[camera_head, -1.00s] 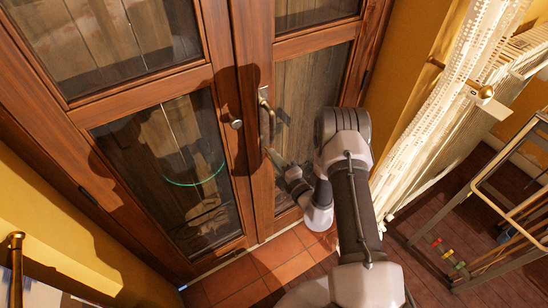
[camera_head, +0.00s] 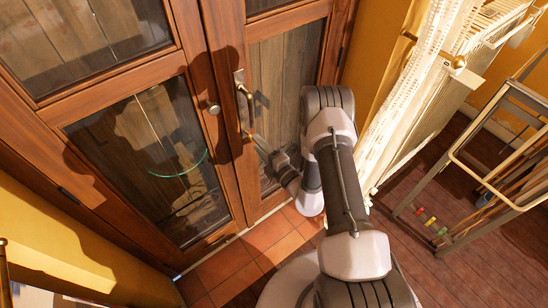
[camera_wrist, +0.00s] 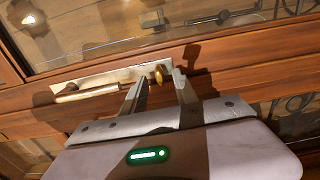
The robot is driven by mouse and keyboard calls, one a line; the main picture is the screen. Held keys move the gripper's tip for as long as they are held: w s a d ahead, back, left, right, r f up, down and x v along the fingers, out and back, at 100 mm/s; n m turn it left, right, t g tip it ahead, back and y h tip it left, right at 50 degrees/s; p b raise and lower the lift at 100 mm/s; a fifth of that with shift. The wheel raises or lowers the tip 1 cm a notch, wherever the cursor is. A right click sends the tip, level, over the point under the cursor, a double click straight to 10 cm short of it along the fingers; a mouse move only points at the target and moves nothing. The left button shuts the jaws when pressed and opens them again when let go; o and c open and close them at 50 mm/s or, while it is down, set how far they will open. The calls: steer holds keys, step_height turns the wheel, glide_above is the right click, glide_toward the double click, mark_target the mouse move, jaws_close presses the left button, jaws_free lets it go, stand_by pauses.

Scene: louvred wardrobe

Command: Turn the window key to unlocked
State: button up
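The window key (camera_wrist: 161,73) shows as a small brass piece at the right end of a pale metal plate in the wrist view. The brass lever handle (camera_wrist: 92,92) lies to its left on the same plate. My gripper (camera_wrist: 160,78) is open, with one fingertip on each side of the key and a small gap visible on both sides. In the head view the handle (camera_head: 245,106) is on the right wooden door leaf. My gripper (camera_head: 255,142) is just below it, by the door frame. The key cannot be made out in the head view.
A round knob (camera_head: 213,107) is on the left door leaf (camera_head: 190,80). White slatted blinds or louvres (camera_head: 420,95) stand close to the right of my arm. A metal-framed rack (camera_head: 480,170) stands farther right. Tiled floor (camera_head: 235,265) is open below the door.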

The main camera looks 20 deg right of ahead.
steer(key=p+v, duration=0.2)
steer(key=v, duration=1.3)
steer(key=shift+p, duration=0.3)
steer(key=shift+r, duration=0.1)
